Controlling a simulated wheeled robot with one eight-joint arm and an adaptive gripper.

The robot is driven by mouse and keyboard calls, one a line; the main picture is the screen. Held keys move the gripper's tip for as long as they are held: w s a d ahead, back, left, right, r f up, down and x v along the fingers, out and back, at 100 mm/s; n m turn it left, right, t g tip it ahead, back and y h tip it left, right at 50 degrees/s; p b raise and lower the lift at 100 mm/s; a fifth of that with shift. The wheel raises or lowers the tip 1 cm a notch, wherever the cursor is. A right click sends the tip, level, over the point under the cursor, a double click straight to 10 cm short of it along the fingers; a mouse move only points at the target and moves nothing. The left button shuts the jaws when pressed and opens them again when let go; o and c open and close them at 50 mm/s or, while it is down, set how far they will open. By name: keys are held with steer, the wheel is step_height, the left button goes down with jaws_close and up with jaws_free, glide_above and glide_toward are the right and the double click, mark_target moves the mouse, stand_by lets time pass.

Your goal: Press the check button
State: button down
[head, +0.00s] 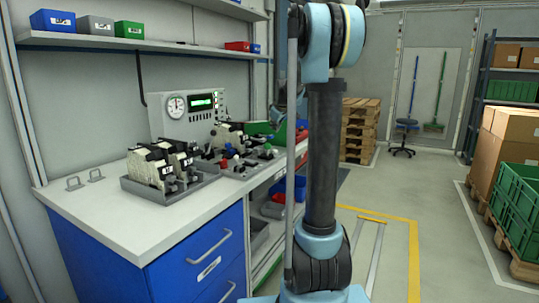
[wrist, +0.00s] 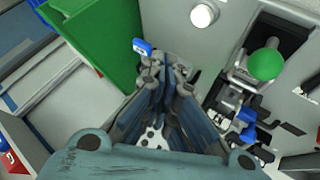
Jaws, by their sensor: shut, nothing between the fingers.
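My gripper (wrist: 163,66) is shut and empty, pointing down at the grey fixture plate in the wrist view. A white round button (wrist: 203,15) sits on the plate above and to the right of the fingertips, apart from them. I cannot tell whether it is the check button; no label is readable. To the right are a clamp with a green ball knob (wrist: 265,64) and one with a blue handle (wrist: 246,131). A blue part (wrist: 142,46) shows just left of the fingertips. In the head view, my arm hides most of the gripper over the bench's right end.
The head view shows a tray (head: 190,197) of breaker-like devices on the white bench (head: 115,222). Behind it stands a test box (head: 187,114) with a dial and lit green display. A green bin (wrist: 97,38) lies left of my gripper. The bench's front left is mostly clear.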

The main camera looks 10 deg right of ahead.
mark_target(275, 151)
steer(key=shift+w+a+r+n, duration=0.15)
steer(key=shift+w+n, duration=0.15)
steer(key=shift+w, duration=0.9)
steer(key=shift+a, duration=0.1)
steer(key=shift+f, duration=4.4)
steer(key=shift+s+f, duration=0.15)
steer(key=shift+f, duration=0.7)
steer(key=shift+r, duration=0.9)
